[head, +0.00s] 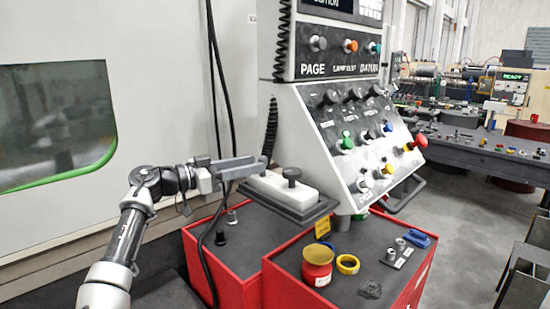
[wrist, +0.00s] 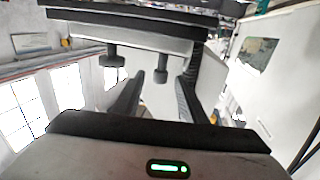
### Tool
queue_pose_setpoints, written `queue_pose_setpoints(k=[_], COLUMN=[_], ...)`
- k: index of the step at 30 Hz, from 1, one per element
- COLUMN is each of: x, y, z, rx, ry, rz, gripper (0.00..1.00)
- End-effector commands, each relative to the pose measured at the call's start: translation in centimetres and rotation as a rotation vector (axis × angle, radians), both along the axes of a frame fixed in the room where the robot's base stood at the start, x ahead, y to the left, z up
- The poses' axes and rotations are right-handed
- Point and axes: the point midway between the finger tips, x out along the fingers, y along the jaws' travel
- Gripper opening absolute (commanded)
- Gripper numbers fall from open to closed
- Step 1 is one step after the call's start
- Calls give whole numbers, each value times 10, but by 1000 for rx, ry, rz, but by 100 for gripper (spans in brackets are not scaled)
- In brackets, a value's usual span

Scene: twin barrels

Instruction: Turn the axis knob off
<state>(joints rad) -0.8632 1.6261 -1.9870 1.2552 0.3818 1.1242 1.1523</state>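A white plate (head: 275,187) on a grey box carries a dark round knob (head: 291,175) standing on a short stem. No axis label is readable, so I cannot tell which knob is the axis knob. The wrist view shows two dark knobs on a plate, one at the left (wrist: 112,58) and one nearer the middle (wrist: 161,68). My gripper (head: 262,166) is over the left part of the plate, left of the visible knob. In the wrist view my gripper (wrist: 164,78) has its fingers apart, with the middle knob appearing between them. Contact cannot be told.
A sloped control panel (head: 345,140) with several knobs and coloured buttons rises right behind the plate. A red cabinet (head: 285,290) below holds a red-and-yellow pot (head: 317,265), a yellow ring (head: 347,264) and small parts. Black cables hang beside my arm.

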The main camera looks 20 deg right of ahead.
Motion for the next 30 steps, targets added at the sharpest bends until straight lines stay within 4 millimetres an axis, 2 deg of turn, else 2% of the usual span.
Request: queue_pose_setpoints(k=[1, 6, 12, 16, 25, 30], x=[1, 6, 10, 11, 12, 12], y=[-13, -47, -74, -81, -83, -83], z=[1, 2, 1, 0, 0, 0], rx=[0, -1, 0, 0, 1, 0], ry=[0, 1, 0, 0, 0, 0], rz=[-4, -3, -1, 0, 1, 1], gripper=[38, 38, 38, 38, 38, 10])
